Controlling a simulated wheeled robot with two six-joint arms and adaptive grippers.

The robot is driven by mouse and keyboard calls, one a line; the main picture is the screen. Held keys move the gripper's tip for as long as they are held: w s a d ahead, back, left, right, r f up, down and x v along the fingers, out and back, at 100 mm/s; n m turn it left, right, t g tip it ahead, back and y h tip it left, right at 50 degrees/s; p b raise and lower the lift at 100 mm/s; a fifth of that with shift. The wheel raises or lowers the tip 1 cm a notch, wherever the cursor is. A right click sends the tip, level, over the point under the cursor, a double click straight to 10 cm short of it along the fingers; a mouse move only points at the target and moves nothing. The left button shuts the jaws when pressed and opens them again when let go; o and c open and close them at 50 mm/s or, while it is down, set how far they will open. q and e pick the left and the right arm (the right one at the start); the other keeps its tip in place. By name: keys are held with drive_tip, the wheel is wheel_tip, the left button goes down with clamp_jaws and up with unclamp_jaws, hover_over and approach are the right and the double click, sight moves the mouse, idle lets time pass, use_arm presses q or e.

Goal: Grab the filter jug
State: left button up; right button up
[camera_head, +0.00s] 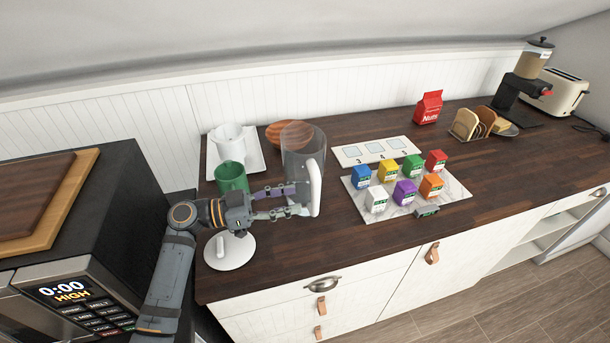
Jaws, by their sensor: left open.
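The filter jug (302,146) is a clear, see-through jug with a white handle (315,187) on its front right side. It stands upright on the dark wooden counter. My left gripper (303,201) comes in from the left, with its fingers apart and pointing right. The fingertips are in front of the jug's lower part, right by the handle. They overlap it in the picture, and I cannot tell whether they touch it. The gripper partly hides the jug's base. My right gripper does not show.
A green mug (231,177) stands just behind my left gripper, near a white tray (253,158) with white cups (229,141). A white round lid-like disc (230,252) lies in front. A wooden bowl (288,133) is behind the jug. Small coloured boxes (404,192) stand on a board at right.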

sight(315, 196)
use_arm(q)
drive_tip(key=p+x, duration=0.3)
drive_tip(key=x, duration=0.3)
drive_tip(key=shift+d+p, duration=0.4)
drive_tip(key=shift+d+f, duration=0.1)
drive_tip(key=shift+d, duration=0.15)
drive_tip(key=shift+a+f, duration=0.1)
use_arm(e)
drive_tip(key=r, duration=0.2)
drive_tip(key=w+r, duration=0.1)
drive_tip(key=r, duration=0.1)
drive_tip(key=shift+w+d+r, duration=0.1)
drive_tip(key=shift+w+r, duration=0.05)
use_arm(q)
drive_tip(key=shift+a, duration=0.1)
drive_tip(key=shift+c, duration=1)
clamp_jaws()
